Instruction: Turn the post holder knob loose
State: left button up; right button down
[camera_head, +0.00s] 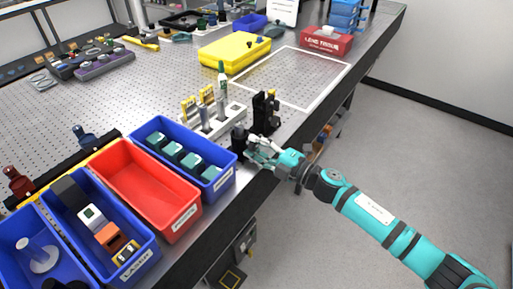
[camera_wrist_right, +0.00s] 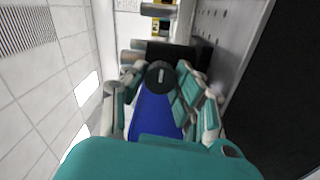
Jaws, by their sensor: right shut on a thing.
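My right gripper (camera_head: 259,147) reaches in from the right over the table's front edge. Its fingers are closed around a round black knob with a pale mark, the post holder knob (camera_wrist_right: 160,76), seen in the right wrist view (camera_wrist_right: 157,92). A dark post holder (camera_head: 238,142) stands at the fingertips, beside the blue bin's right end. A dark body also shows behind the knob in the wrist view (camera_wrist_right: 187,55). The fingers hide the knob in the head view. My left gripper is in neither view.
A blue bin (camera_head: 232,177) with teal parts and a red bin (camera_head: 165,197) stand to the left. A pale rack (camera_head: 232,118) and a black mount (camera_head: 266,108) stand behind the gripper. A white-outlined table area (camera_head: 297,75) is clear.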

jog(key=shift+f, duration=0.1)
dwell(0.3)
jog(key=c, duration=1)
grip_release()
